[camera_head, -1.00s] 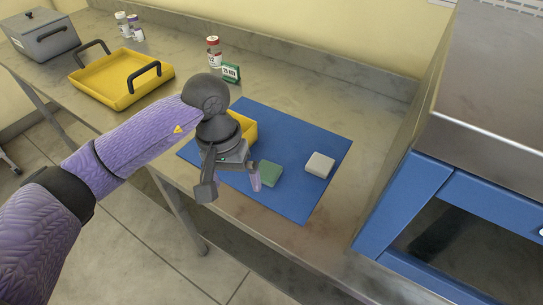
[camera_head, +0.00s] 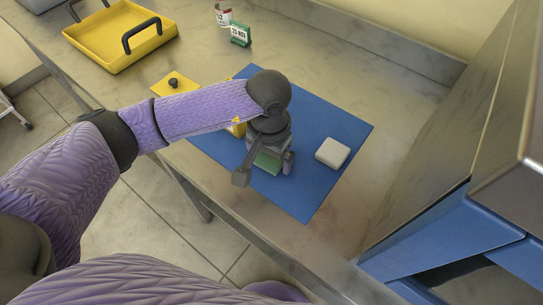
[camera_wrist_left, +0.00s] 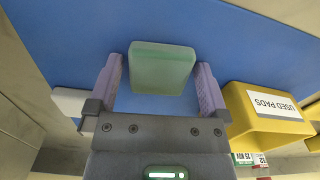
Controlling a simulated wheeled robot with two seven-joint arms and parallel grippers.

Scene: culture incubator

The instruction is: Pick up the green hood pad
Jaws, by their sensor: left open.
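The green hood pad (camera_head: 267,161) lies on the blue mat (camera_head: 318,200), partly hidden under my left gripper in the head view. In the left wrist view the green pad (camera_wrist_left: 162,68) sits between and just ahead of the two purple fingertips of my left gripper (camera_wrist_left: 160,85). The fingers are apart, with a gap on each side of the pad. In the head view my left gripper (camera_head: 265,172) points down over the pad. My right gripper is not in view.
A white pad (camera_head: 332,153) lies on the mat to the right. A yellow "USED PADS" box (camera_wrist_left: 266,113) stands close beside the left gripper. A yellow tray (camera_head: 118,34) with black handles stands at the back left. The blue-framed incubator (camera_head: 440,240) is at the right.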

